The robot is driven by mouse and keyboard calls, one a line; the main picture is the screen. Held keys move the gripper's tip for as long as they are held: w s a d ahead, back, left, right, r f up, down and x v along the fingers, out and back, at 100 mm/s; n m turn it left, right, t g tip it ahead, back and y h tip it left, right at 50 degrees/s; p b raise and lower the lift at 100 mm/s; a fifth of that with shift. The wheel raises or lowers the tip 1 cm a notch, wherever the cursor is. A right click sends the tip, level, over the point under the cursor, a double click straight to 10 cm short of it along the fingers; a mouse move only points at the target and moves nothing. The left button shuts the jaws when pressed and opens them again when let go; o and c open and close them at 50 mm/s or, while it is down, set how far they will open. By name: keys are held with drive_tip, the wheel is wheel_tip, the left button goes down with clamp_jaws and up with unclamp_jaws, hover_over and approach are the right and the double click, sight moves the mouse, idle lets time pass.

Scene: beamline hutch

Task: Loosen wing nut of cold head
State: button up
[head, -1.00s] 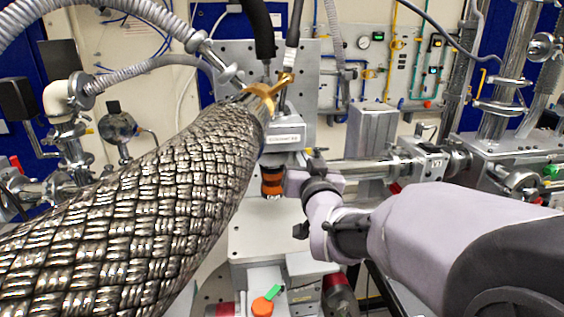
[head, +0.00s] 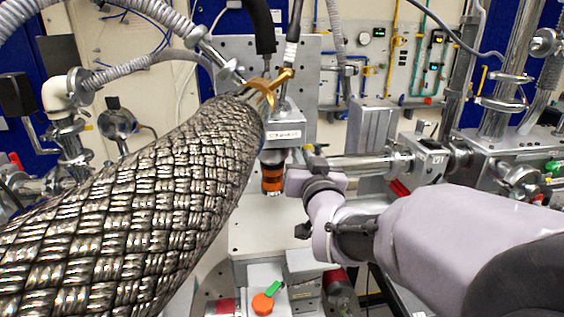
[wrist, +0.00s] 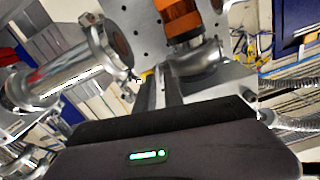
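The cold head is a grey labelled block (head: 284,134) with an orange and black cylinder (head: 272,180) below it, in the middle of the head view. A brass clamp (head: 264,92) with a wing-like brass piece (head: 285,75) sits at the upper end of a thick braided hose, beside the block. My gripper (head: 310,158) is just right of the cold head, below the brass clamp. In the wrist view my two fingers (wrist: 160,88) show a narrow gap with nothing held. The orange cylinder (wrist: 180,18) is beyond them. The wing nut is not clearly visible there.
The braided hose (head: 130,190) fills the left foreground of the head view. A horizontal metal tube (head: 360,166) runs right of the cold head, behind my arm.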

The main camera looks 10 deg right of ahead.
drive_tip(key=s+b, duration=0.5)
drive_tip(key=s, duration=1.1)
drive_tip(key=shift+s+b, duration=0.2)
drive_tip(key=shift+b, duration=0.15)
drive_tip(key=s+a+f+m+g+y, duration=0.1)
drive_tip(key=s+f+g, duration=0.5)
drive_tip(key=s+f, duration=0.2)
drive_tip(key=s+a+f+m+g+y, duration=0.1)
drive_tip(key=s+a+f+g, duration=0.1)
drive_tip(key=s+f+g, duration=0.4)
wheel_tip(320, 180, down, 5)
drive_tip(key=shift+s+a+r, duration=0.15)
drive_tip(key=shift+s+a, duration=0.15)
drive_tip(key=shift+s, duration=0.75)
